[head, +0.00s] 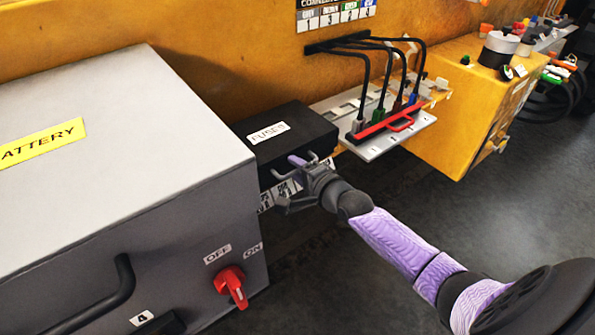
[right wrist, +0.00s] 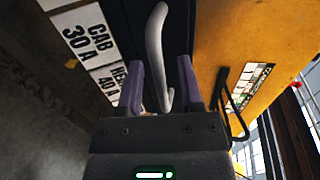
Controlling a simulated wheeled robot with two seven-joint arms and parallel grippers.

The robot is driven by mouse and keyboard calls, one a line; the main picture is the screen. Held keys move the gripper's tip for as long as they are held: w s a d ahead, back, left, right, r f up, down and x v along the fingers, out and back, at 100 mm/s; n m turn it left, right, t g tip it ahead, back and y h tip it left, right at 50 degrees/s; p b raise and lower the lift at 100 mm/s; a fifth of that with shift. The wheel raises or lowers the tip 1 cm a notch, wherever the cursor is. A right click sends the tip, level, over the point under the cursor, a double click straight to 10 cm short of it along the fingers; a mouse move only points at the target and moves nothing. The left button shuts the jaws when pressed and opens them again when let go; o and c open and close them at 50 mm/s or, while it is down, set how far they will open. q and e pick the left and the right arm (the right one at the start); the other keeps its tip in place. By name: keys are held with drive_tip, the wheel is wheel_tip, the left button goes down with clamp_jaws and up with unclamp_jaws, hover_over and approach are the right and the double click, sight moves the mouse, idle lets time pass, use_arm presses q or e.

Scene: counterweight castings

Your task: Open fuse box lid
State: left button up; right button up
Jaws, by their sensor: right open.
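The black fuse box (head: 290,138) with a white FUSES label on its lid (head: 268,133) sits against the yellow wall, beside the big grey battery box. The lid looks closed. My right gripper (head: 302,166) is at the fuse box's front side. In the right wrist view, its purple fingers (right wrist: 161,85) are open, with a grey curved handle (right wrist: 156,50) reaching between them. I cannot tell whether either finger touches it. My left gripper is out of view.
The grey battery box (head: 110,140) with a red OFF/ON switch (head: 230,286) stands left. A grey connector tray (head: 365,148) with a red handle and several cables is right of the fuse box. White fuse labels (right wrist: 85,45) lie beside the handle. Dark floor is clear at right.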

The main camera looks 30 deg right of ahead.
drive_tip(key=shift+c, duration=0.2)
clamp_jaws()
idle(1.1)
